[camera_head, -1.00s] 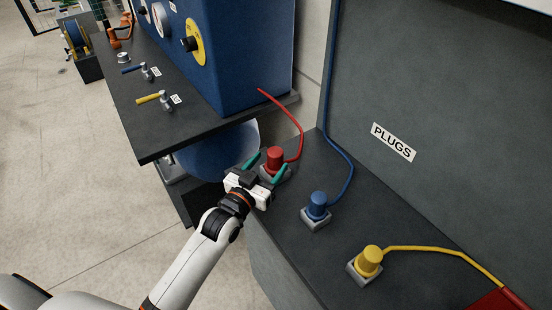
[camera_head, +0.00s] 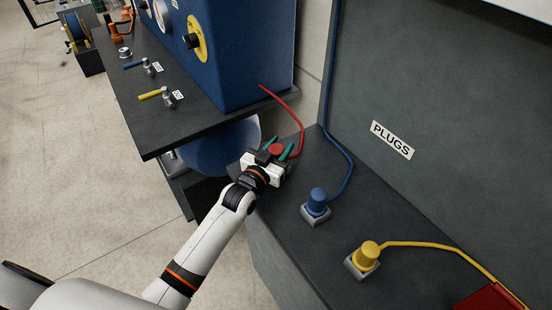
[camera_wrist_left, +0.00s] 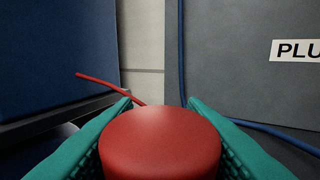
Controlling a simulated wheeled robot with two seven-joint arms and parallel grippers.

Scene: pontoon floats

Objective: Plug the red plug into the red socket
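The red plug (camera_head: 276,150) stands on the dark plugs bench near its back left corner, and a red cord runs from near it up to the blue cabinet. My left gripper (camera_head: 279,149) is at the plug, with one green finger on each side. In the left wrist view the plug's round red top (camera_wrist_left: 160,143) fills the lower middle between the fingers. Whether the fingers press on it or only surround it I cannot tell. The plug's lower part and base are hidden by the gripper. I cannot make out a red socket. My right gripper is not in view.
A blue plug (camera_head: 317,200) and a yellow plug (camera_head: 367,254) stand in grey holders along the bench (camera_head: 300,240). Yellow and blue levers lie on the neighbouring dark shelf (camera_head: 185,125) beside the blue cabinet (camera_head: 240,60). Open floor lies left.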

